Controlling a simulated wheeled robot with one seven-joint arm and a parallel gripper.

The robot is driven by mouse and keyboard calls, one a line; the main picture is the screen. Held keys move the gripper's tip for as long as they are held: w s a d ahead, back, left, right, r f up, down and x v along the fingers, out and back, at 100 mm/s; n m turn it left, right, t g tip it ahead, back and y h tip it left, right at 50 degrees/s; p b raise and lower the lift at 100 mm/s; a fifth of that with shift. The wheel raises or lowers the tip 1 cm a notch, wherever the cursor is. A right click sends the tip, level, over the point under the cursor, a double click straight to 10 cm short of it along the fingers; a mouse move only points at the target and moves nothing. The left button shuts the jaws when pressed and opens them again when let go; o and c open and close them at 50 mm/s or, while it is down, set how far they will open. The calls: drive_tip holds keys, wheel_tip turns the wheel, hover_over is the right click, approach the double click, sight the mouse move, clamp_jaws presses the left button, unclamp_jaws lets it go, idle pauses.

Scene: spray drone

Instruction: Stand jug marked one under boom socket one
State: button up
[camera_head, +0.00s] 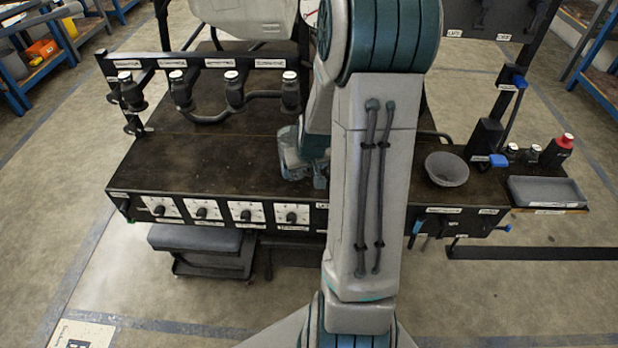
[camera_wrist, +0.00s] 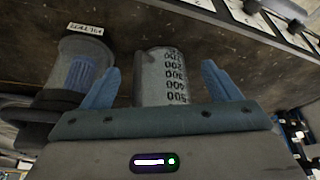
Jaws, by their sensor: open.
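In the wrist view, a grey cylindrical jug (camera_wrist: 162,80) with graduation marks up to 500 is between the fingers of my gripper (camera_wrist: 160,66). The fingers are spread, one on each side, with gaps visible. No number one can be read on the jug. In the head view, my gripper (camera_head: 305,165) is low over the bench's middle, partly hidden by my arm, and the jug cannot be made out. The boom (camera_head: 210,65) crosses the back left with several labelled, white-capped sockets; its leftmost socket (camera_head: 131,92) has a label too small to read.
A knob panel (camera_head: 225,211) runs along the bench front. The bench's left is clear.

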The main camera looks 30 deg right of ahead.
drive_tip(key=s+a+r+n+g+y, duration=0.1)
drive_tip(key=s+a+r+n+g, duration=0.1)
drive_tip(key=s+a+r, duration=1.4)
drive_tip(key=shift+s+a, duration=0.35)
drive_tip(key=shift+s, duration=0.45)
